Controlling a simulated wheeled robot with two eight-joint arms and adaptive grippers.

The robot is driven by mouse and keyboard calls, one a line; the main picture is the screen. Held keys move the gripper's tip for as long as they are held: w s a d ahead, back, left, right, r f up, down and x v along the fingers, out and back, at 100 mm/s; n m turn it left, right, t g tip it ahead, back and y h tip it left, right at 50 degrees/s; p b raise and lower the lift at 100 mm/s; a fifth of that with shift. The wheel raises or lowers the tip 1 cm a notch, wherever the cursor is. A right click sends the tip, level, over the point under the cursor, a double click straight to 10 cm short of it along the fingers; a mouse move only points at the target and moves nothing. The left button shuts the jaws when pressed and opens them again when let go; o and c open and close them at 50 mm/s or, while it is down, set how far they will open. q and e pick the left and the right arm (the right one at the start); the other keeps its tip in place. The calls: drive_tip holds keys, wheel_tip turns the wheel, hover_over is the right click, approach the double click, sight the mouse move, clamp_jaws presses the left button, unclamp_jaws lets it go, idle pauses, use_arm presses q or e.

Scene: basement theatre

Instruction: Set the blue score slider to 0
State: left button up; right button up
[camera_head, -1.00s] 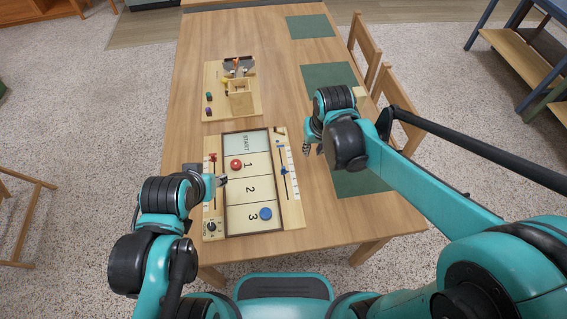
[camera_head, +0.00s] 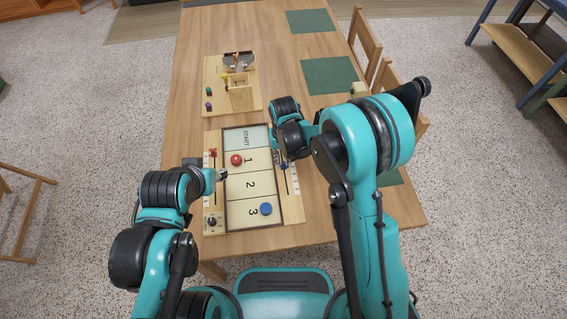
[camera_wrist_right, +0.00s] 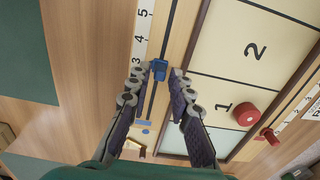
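Whether the fingers touch the knob is unclear. It also shows in the head view (camera_head: 281,160), over the right scale. My left gripper (camera_head: 222,174) is at the board's left edge, too small to tell its opening.
The board (camera_head: 233,229) carries a red puck (camera_head: 237,160), a blue puck (camera_head: 265,209) and a red slider (camera_head: 213,153) on the left. A wooden toy set (camera_head: 214,74) stands farther back. Green mats (camera_head: 329,75) lie on the table's right.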

drive_tip(key=shift+f, duration=0.7)
clamp_jaws()
drive_tip(key=shift+w, duration=0.1)
drive_tip(key=w, duration=0.3)
drive_tip(key=w+a, duration=0.1)
drive_tip(key=w, duration=0.5)
drive_tip(key=shift+a+r, duration=0.1)
drive_tip(key=shift+a, duration=0.05)
unclamp_jaws()
drive_tip(key=shift+w, duration=0.15)
